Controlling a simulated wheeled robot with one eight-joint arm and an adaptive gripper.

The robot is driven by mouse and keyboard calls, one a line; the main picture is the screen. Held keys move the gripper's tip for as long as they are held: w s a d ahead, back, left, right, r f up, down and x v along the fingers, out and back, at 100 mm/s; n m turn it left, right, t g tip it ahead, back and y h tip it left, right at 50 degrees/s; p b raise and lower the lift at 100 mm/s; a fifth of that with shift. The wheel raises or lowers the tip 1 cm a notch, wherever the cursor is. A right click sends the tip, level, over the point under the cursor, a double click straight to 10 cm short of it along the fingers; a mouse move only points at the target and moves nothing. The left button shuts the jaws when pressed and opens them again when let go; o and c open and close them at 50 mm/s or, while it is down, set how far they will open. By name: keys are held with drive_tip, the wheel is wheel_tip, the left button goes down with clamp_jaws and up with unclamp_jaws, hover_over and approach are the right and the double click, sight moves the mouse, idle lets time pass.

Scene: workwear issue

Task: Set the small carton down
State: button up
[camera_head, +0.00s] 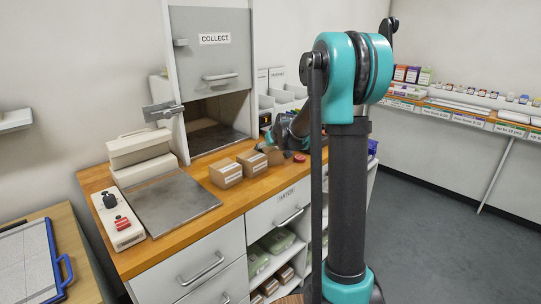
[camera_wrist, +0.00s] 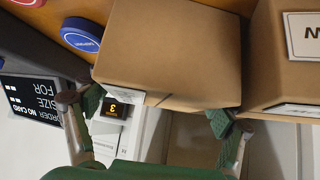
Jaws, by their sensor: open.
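A small brown carton (camera_wrist: 170,50) fills the upper middle of the wrist view, with a white label along its lower edge. In the head view a carton (camera_head: 273,155) shows partly beside my gripper (camera_head: 270,143) on the wooden counter (camera_head: 238,203). My gripper is open; in the wrist view its green-padded fingertips (camera_wrist: 155,112) lie either side of the carton's lower edge. Whether they touch it I cannot tell. The carton's underside is hidden.
Two labelled cartons (camera_head: 225,173) (camera_head: 252,163) stand left of my gripper; one neighbour (camera_wrist: 285,50) is close in the wrist view. A red button (camera_head: 299,158) and a blue button (camera_wrist: 82,33) are near. A metal plate (camera_head: 172,203) lies bare at left, below the COLLECT hatch (camera_head: 212,55).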

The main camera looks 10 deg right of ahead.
drive_tip(key=shift+w+a+f, duration=0.1)
drive_tip(key=shift+w+f, duration=0.2)
drive_tip(key=shift+f, duration=0.05)
drive_tip(key=shift+c, duration=0.6)
drive_tip(key=c, duration=1)
drive_tip(key=shift+r, duration=0.1)
